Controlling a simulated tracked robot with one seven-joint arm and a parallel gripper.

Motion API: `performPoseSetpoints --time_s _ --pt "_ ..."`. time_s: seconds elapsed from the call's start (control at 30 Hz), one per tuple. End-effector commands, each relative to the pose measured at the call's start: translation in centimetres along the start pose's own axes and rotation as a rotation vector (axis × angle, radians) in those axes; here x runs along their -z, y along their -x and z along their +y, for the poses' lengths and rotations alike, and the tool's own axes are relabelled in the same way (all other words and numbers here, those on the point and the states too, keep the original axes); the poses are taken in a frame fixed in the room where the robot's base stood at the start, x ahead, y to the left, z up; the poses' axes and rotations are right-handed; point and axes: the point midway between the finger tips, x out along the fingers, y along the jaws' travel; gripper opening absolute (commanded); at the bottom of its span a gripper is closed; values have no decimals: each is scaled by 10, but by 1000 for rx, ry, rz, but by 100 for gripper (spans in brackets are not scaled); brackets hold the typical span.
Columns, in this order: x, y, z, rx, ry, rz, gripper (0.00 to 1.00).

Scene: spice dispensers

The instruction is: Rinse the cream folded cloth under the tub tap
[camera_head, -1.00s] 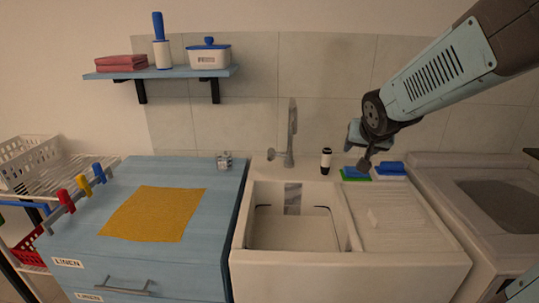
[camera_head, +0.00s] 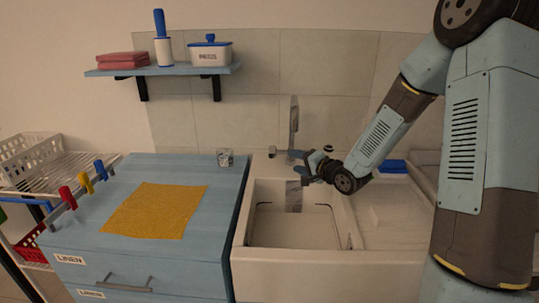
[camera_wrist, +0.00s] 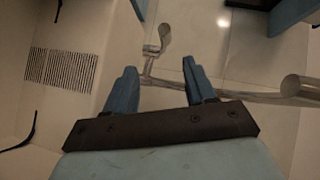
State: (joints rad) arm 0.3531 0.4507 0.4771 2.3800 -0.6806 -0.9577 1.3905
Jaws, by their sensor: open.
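The metal tub tap (camera_head: 293,115) stands behind the basin of the tub (camera_head: 262,195). My gripper (camera_head: 300,167) is open low beside the tap's base, above the back rim of the basin. In the wrist view, my two blue fingers (camera_wrist: 160,88) are spread and empty, with part of the metal tap (camera_wrist: 152,62) showing beyond and between them. I cannot tell whether they touch it. A small cream shape (camera_head: 376,214) lies on the draining board right of the basin. I cannot tell if it is the cream folded cloth.
A blue sponge (camera_head: 392,166) lies at the back right. A yellow cloth (camera_head: 155,210) covers part of the blue cabinet top (camera_head: 210,235), near a small glass (camera_head: 225,158). A shelf (camera_head: 165,70) hangs above.

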Motion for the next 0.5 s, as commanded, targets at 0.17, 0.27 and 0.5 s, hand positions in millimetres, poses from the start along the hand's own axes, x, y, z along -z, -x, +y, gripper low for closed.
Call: performPoseSetpoints --time_s 0.17,0.27,0.5 --pt "-6 -6 2 68 -84 -24 55" --pt "-7 -10 1 81 -97 -28 55" --pt "-8 -40 -2 80 -96 -28 55"
